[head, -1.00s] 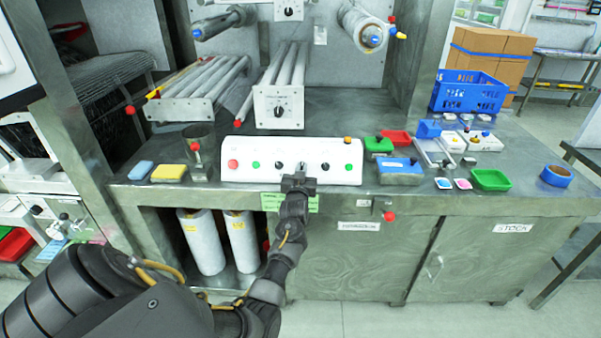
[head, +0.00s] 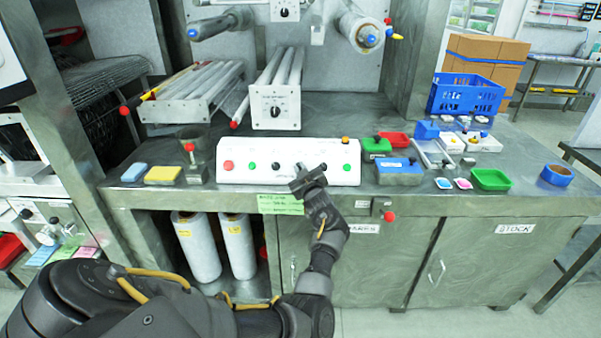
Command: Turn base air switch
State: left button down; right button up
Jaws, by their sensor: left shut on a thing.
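A white control panel (head: 240,150) stands on the front of the metal bench. Its sloped face carries a red button (head: 228,165), green buttons (head: 252,167) and small black rotary switches, one left of my gripper (head: 275,167) and one to its right (head: 322,168). My left gripper (head: 301,174) is at the panel's face, tilted, and shut on a switch between these two. Its fingers mostly hide that switch, so its pointer angle cannot be read. The panel's lettering is too small to read. My right gripper is out of view.
Blue and yellow sponges (head: 163,175) lie left of the panel. To its right are a green box (head: 376,147), a blue-topped box (head: 399,170) and a green tray (head: 491,180). A red knob (head: 389,216) sticks out from the bench front. A green label (head: 281,204) hangs below the panel.

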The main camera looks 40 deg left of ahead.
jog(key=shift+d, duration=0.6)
